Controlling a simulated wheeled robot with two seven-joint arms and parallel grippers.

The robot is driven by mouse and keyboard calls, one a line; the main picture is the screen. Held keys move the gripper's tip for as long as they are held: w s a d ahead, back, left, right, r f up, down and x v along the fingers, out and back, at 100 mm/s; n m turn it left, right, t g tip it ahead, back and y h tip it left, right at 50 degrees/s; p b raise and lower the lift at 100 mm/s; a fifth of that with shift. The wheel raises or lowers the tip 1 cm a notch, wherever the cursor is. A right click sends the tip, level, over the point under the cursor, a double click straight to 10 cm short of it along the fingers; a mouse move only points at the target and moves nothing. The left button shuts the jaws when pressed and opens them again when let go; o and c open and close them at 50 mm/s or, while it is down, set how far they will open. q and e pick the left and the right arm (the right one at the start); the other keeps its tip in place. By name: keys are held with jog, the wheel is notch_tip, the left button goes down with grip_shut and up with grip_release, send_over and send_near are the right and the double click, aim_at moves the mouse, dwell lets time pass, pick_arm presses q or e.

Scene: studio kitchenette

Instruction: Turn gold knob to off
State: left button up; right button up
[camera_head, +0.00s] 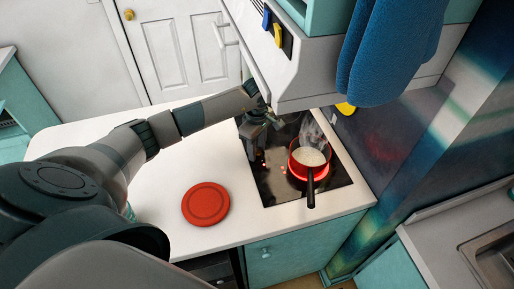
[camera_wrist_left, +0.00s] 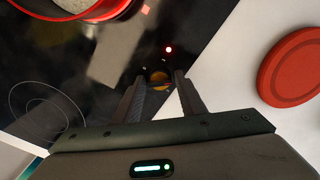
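The gold knob (camera_wrist_left: 158,82) shows in the left wrist view on the black cooktop, close to its edge. It lies between the tips of my left gripper (camera_wrist_left: 160,78), whose two fingers stand apart on either side of it. I cannot tell whether the fingers touch it. In the head view my left gripper (camera_head: 262,124) hangs over the left part of the cooktop (camera_head: 277,189), and I cannot make out the knob there. A red indicator light (camera_wrist_left: 169,49) is lit near the knob. My right gripper is not in view.
A red pot (camera_head: 310,158) with pale, steaming contents stands on a glowing red burner, its black handle toward the front. A red lid (camera_head: 206,203) lies on the white counter (camera_head: 160,214).

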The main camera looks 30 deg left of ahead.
pick_arm(q)
jog(key=c, duration=0.6)
